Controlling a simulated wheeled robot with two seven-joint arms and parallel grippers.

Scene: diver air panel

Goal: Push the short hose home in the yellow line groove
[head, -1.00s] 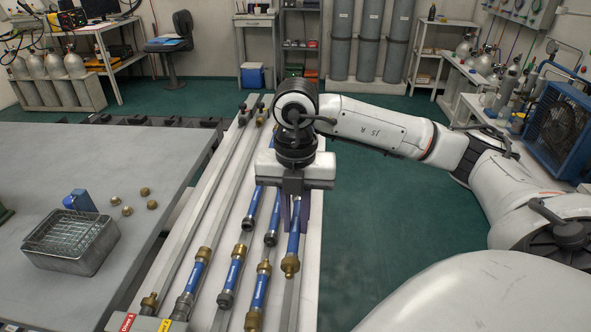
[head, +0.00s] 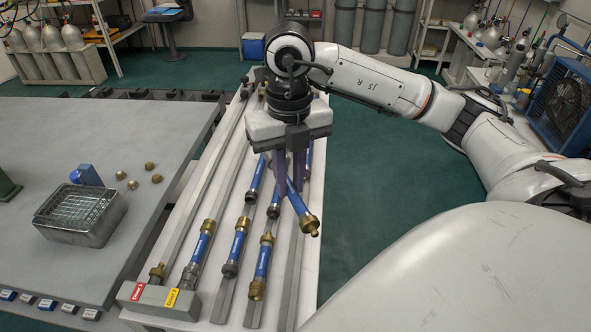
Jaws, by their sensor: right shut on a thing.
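My right gripper (head: 289,187) points down over the panel. It is shut on a short blue hose (head: 297,203) with a brass end (head: 309,224). The hose slants across the lanes, its brass end toward the lower right, and seems to be above the rails. The gripper hides its far end. The yellow label (head: 172,298) marks the near end of the yellow line groove. A blue hose (head: 200,246) with a brass collar and grey end lies in line with that label. My left gripper is not in view.
More blue hoses (head: 236,245) (head: 262,262) lie between the grey rails, close to the gripper. A red label (head: 137,290) is beside the yellow one. On the grey table at left are a wire basket tray (head: 80,215), a blue block (head: 86,175) and several brass caps (head: 133,185).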

